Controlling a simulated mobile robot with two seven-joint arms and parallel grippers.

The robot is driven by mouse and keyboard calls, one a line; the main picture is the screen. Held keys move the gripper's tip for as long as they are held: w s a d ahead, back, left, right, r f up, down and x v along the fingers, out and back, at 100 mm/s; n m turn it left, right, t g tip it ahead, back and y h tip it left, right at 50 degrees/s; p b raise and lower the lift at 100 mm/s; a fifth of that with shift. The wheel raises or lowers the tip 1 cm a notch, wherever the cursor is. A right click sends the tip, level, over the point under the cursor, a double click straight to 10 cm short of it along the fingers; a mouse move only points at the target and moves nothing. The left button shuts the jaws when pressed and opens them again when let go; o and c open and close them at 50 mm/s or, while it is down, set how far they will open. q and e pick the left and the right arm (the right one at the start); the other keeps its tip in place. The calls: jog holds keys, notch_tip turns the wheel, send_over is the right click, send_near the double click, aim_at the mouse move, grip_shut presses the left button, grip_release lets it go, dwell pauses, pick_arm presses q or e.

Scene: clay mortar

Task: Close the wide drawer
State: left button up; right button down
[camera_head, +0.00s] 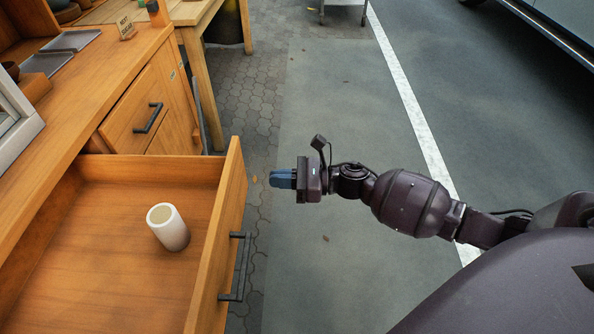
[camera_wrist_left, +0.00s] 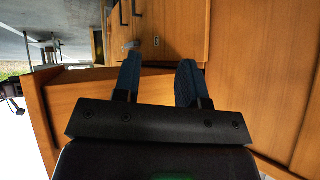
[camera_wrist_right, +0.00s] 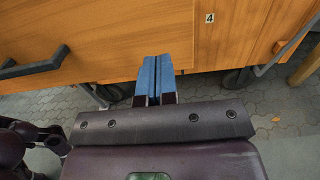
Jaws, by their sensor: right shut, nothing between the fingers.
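The wide drawer (camera_head: 232,215) is pulled out at the lower left of the head view, with a dark bar handle (camera_head: 236,266) on its front. A white cylindrical cup (camera_head: 168,227) stands upright inside it. My right gripper (camera_head: 273,179) is shut and empty, a little right of the drawer front and apart from it. In the right wrist view its blue fingers (camera_wrist_right: 153,70) are together before a wooden front, with a dark handle (camera_wrist_right: 35,65) at left. My left gripper (camera_wrist_left: 160,70) is open and empty near wooden surfaces; it is outside the head view.
The wooden counter (camera_head: 85,95) holds grey trays (camera_head: 70,42) and a small sign (camera_head: 125,28). A wooden table (camera_head: 200,15) stands behind.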

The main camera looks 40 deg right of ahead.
aim_at(242, 178)
jog(key=x, duration=0.5)
jog(key=shift+w+a, duration=0.35)
jog(key=shift+a, duration=0.1)
pick_arm(q)
jog(key=shift+w+d+r, duration=0.2)
jog(key=shift+w, duration=0.2)
jog(key=shift+f, duration=0.1)
